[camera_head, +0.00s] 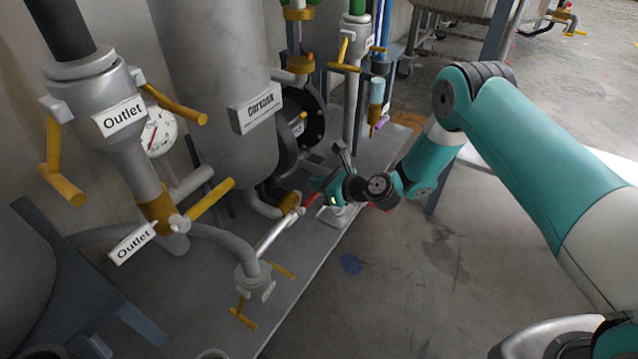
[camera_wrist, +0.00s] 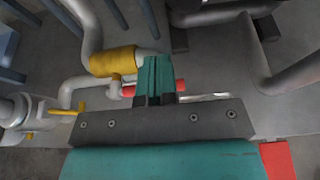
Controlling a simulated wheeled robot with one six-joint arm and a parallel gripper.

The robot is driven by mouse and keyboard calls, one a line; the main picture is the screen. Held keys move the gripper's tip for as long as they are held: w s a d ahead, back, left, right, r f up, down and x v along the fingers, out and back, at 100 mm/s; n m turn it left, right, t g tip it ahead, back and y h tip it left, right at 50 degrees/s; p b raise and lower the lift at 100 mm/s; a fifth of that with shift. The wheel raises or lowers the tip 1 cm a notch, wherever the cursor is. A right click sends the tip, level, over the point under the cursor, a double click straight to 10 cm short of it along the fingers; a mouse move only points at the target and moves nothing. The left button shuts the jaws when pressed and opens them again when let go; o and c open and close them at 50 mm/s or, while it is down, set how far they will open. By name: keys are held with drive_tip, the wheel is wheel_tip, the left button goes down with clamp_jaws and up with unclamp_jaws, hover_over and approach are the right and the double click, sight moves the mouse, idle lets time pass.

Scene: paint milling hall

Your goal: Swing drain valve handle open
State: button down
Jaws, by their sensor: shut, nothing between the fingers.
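The drain valve has a yellow body (camera_head: 289,203) low on the pipework below the large grey vessel. Its red handle (camera_head: 312,199) sticks out to the right, close to my gripper (camera_head: 318,186). In the wrist view the yellow body (camera_wrist: 113,61) is left of the fingers, and the red handle (camera_wrist: 129,91) shows on both sides of them. My gripper (camera_wrist: 155,62) has its teal fingers together with nothing between them. The fingers hide the middle of the handle. I cannot tell whether they touch it.
Outlet valves with yellow levers (camera_head: 209,200) stand at the left. A capped pipe fitting (camera_head: 255,285) with yellow handles is in front. The grey vessel (camera_head: 215,90) and a vertical pipe (camera_head: 355,80) stand behind my gripper.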

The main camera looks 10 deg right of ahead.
drive_tip(key=s+d+p, duration=0.3)
drive_tip(key=s+d, duration=0.2)
drive_tip(key=d, duration=0.2)
drive_tip(key=shift+s, duration=0.3)
drive_tip(key=shift+r, duration=0.1)
drive_tip(key=s+a+r+n+g+p, duration=0.25)
drive_tip(key=r+n, duration=0.35)
drive_tip(key=r, duration=0.3)
drive_tip(key=s+a+r+n+g+p, duration=0.1)
drive_tip(key=s+r+n+g, duration=0.15)
drive_tip(key=r+n, duration=0.55)
drive_tip(key=s+a+r+n+g+p, duration=0.2)
drive_tip(key=s+r+n, duration=0.15)
drive_tip(key=r, duration=0.75)
drive_tip(key=s+d+r+n+g+h+p, duration=0.1)
drive_tip(key=s+d+r+n+h+p, duration=0.25)
drive_tip(key=s+r+n, duration=0.65)
drive_tip(key=s+d+r+n+g+h+p, duration=0.1)
drive_tip(key=s+d+r+n+h+p, duration=0.3)
drive_tip(key=s+r, duration=0.6)
wheel_tip(320, 180, up, 35)
drive_tip(key=s+n+p, duration=0.1)
drive_tip(key=p, duration=3.5)
drive_tip(key=shift+s+y, duration=0.35)
